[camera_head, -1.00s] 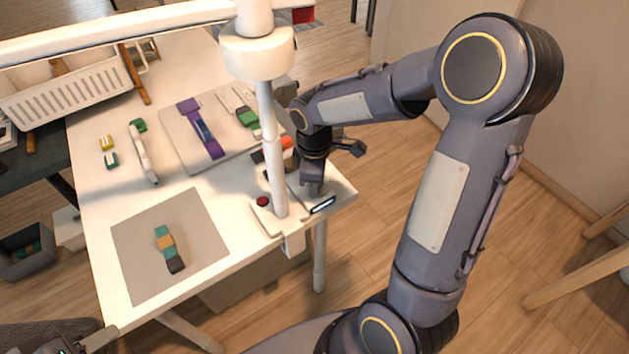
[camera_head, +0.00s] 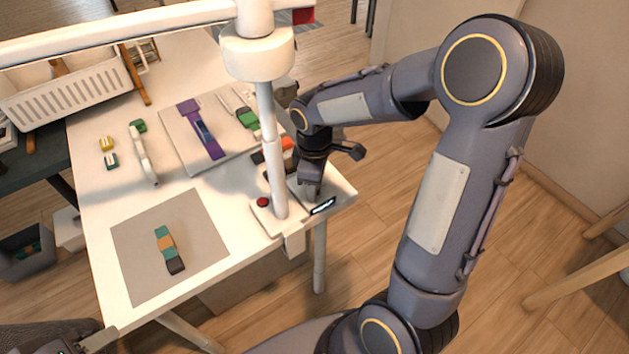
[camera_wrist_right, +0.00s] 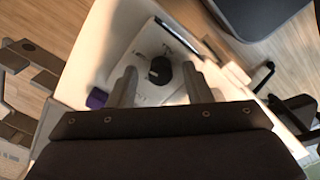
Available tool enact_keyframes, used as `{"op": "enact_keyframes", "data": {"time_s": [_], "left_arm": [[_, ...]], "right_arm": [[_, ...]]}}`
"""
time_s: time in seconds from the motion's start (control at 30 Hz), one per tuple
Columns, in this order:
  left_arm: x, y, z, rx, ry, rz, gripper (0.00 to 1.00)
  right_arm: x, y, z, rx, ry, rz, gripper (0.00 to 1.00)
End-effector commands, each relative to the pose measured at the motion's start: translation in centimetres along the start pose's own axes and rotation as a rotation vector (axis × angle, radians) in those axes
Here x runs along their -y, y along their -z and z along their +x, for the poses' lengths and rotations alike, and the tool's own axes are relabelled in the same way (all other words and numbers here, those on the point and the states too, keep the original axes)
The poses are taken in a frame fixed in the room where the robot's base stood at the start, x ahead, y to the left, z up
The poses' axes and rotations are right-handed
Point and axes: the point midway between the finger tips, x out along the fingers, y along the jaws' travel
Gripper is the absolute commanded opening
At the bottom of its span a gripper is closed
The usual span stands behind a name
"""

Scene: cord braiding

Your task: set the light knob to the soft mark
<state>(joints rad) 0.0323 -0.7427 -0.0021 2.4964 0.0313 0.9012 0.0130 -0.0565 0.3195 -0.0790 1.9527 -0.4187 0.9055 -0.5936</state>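The light knob (camera_wrist_right: 160,70) is a dark round knob on a pale panel (camera_wrist_right: 145,45) in the right wrist view. My right gripper (camera_wrist_right: 159,76) points down at it, one finger on each side, with visible gaps between fingers and knob. Faint marks are printed around the knob, too small to read, so its setting cannot be told. In the head view my right gripper (camera_head: 311,190) is low over the panel at the table's right corner and hides the knob. Only a tip of my left gripper (camera_head: 98,340) shows at the bottom left.
The white lamp post (camera_head: 273,150) stands just left of my right gripper, with a red button (camera_head: 263,202) at its foot. A small lit display (camera_head: 323,206) sits at the panel's front edge.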

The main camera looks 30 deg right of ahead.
Motion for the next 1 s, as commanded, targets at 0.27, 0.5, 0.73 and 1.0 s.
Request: {"op": "enact_keyframes", "data": {"time_s": [0.27, 0.5, 0.73, 1.0], "left_arm": [[0.0, 0.0, 0.0, 0.0, 0.0, 0.0, 0.4], [-0.2, 0.2, -0.4, 0.0, 0.0, 0.0, 0.4], [-0.3, 0.3, -0.7, 0.0, 0.0, 0.0, 0.4], [-0.3, 0.3, -0.7, 0.0, 0.0, 0.0, 0.4]], "right_arm": [[0.0, 0.0, -0.2, 0.0, 0.001, 0.0, 0.45], [-0.1, 0.1, -3.9, -0.004, -0.003, -0.001, 0.45], [0.0, 0.0, -7.1, -0.001, -0.001, -0.001, 0.45], [0.0, 0.0, -7.8, 0.0, 0.001, -0.001, 0.45]]}}
